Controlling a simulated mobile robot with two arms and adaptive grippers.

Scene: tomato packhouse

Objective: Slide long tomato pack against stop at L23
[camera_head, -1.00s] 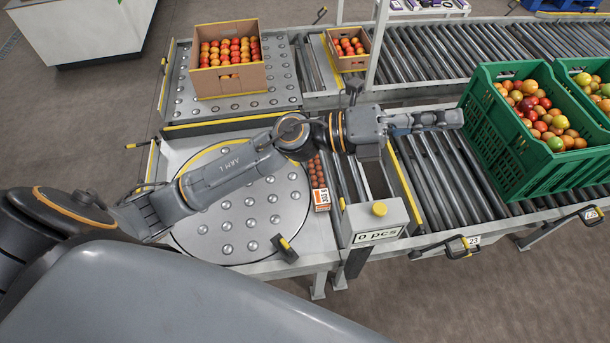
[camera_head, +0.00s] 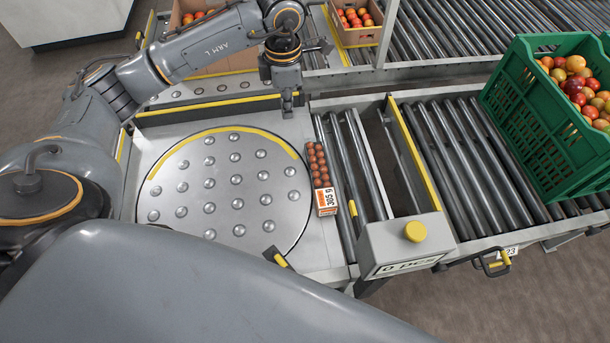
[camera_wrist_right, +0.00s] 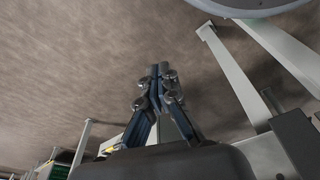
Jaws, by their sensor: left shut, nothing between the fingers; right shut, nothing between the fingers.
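The long tomato pack (camera_head: 317,163) is a narrow row of red tomatoes with an orange-and-white 305 g label at its near end. It lies lengthwise between the round ball-studded plate (camera_head: 223,193) and the rollers. My left gripper (camera_head: 288,112) is shut and empty, pointing down behind the pack's far end, apart from it in the picture. A 23 tag (camera_head: 508,251) sits on the conveyor's near edge beside a black-and-yellow handle (camera_head: 490,265). I cannot tell which part is the stop. My right gripper (camera_wrist_right: 160,72) is shut and empty above the floor in the right wrist view.
A grey box with a yellow button (camera_head: 415,232) reads 0 pcs at the near edge. A yellow-topped rail (camera_head: 414,152) runs behind it. A green crate (camera_head: 545,130) of tomatoes stands on the right rollers. Cardboard boxes stand at the back. The round plate is clear.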

